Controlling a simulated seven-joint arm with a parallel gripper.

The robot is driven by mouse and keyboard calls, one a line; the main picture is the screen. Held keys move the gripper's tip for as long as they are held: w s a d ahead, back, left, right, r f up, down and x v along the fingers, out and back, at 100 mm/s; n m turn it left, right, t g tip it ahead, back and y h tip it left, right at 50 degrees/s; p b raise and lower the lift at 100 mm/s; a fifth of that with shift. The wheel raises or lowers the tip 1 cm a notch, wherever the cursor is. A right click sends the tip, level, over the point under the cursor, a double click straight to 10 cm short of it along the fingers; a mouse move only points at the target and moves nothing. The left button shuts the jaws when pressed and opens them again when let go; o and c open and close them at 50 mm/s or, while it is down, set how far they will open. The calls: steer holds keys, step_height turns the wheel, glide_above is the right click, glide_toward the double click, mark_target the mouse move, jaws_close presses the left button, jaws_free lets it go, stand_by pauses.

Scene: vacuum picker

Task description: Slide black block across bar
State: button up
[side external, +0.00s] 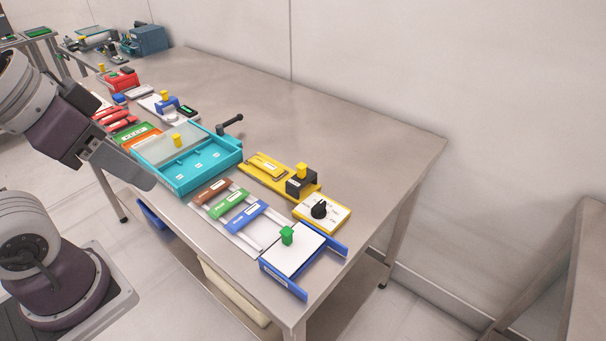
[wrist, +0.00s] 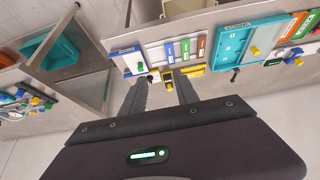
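The black block (side external: 297,187) with a yellow knob on top sits at the right end of a flat yellow bar-like base (side external: 256,175) on the metal table. In the wrist view the yellow base (wrist: 190,71) and the black block (wrist: 168,77) show small, just beyond and between the fingertips. My gripper (side external: 148,181) is at the table's left edge, beside the teal tray and well apart from the block. In the wrist view its fingers (wrist: 161,78) are spread with nothing between them.
A teal tray (side external: 205,182), coloured bars on a white rack (side external: 244,236), a white-topped dial box (side external: 334,214) and a blue-sided white panel (side external: 296,254) crowd the front. A black handle (side external: 230,124) stands behind the tray. The table's back right (side external: 370,135) is clear.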

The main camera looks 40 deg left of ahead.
steer(key=shift+o, duration=0.2)
steer(key=g, duration=0.1)
glide_above(301, 167)
steer(key=s, duration=0.4)
step_height(301, 167, down, 13)
steer(key=x, duration=0.8)
steer(key=shift+w+f, duration=0.2)
steer(key=shift+w, duration=0.05)
jaws_close()
